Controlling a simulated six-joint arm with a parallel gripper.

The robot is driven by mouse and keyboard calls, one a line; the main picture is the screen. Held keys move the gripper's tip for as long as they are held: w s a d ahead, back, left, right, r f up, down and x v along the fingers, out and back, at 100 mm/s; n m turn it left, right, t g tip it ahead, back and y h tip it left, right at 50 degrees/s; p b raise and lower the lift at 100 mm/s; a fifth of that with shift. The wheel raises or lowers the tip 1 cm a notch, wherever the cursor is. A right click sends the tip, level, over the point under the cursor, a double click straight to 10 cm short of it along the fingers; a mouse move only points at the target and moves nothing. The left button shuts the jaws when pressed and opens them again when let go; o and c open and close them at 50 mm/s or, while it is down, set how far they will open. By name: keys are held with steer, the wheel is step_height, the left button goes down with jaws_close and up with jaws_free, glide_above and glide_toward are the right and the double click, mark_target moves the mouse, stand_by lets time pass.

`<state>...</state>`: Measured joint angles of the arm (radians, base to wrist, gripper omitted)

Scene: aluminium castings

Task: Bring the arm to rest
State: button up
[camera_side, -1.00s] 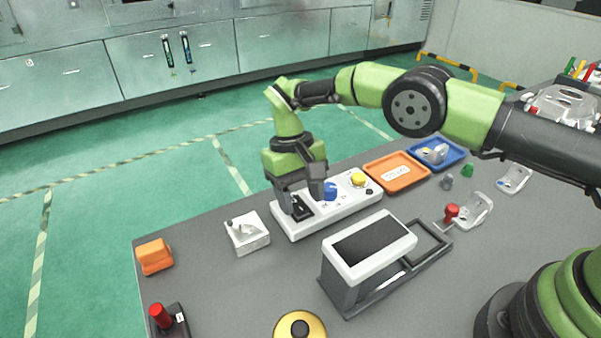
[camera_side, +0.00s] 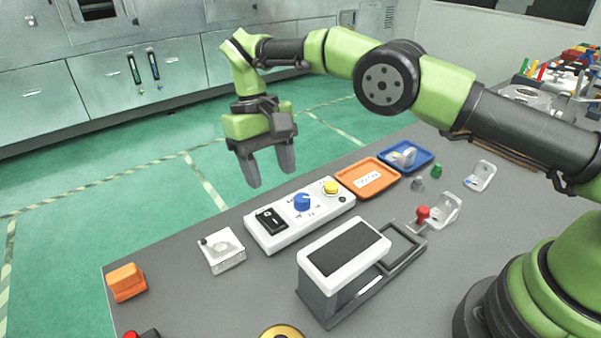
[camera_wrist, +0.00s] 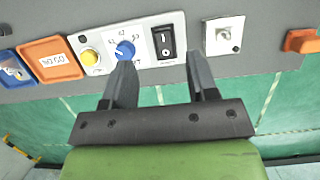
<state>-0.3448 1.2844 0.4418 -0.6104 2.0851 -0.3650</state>
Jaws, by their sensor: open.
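My gripper (camera_side: 269,167) is open and empty. In the side view it hangs in the air above the white control panel (camera_side: 317,220), near the table's far edge. The panel carries a black rocker switch (camera_side: 270,219), a blue knob (camera_side: 302,202) and a yellow button (camera_side: 330,187). In the wrist view my gripper's two fingers (camera_wrist: 163,82) are spread apart, with the blue knob (camera_wrist: 125,50) beyond the left fingertip and the black switch (camera_wrist: 165,42) showing between them.
A white block casting (camera_side: 222,251) and an orange block (camera_side: 127,282) lie left of the panel. An orange tray (camera_side: 367,190) and a blue tray (camera_side: 427,152) lie to its right. A white-topped stand (camera_side: 345,251) is in front. Grey table (camera_side: 200,305) is bare between them.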

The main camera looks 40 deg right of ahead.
steer(key=s+d+r+m+t+y, duration=0.1)
steer(key=s+d+r+t, duration=0.2)
steer(key=r, duration=0.6)
steer(key=s+d+r+t+y, duration=0.1)
steer(key=s+d+r+t, duration=0.15)
steer(key=d+r, duration=0.45)
steer(key=s+d+r+m+t, duration=0.1)
steer(key=s+t, duration=0.1)
steer(key=s, duration=0.7)
steer(key=s+d+r+m+t, duration=0.1)
steer(key=s+m+t, duration=0.1)
steer(key=s, duration=0.7)
steer(key=shift+s+d+t, duration=0.2)
steer(key=shift+d+t, duration=0.2)
steer(key=shift+t, duration=0.15)
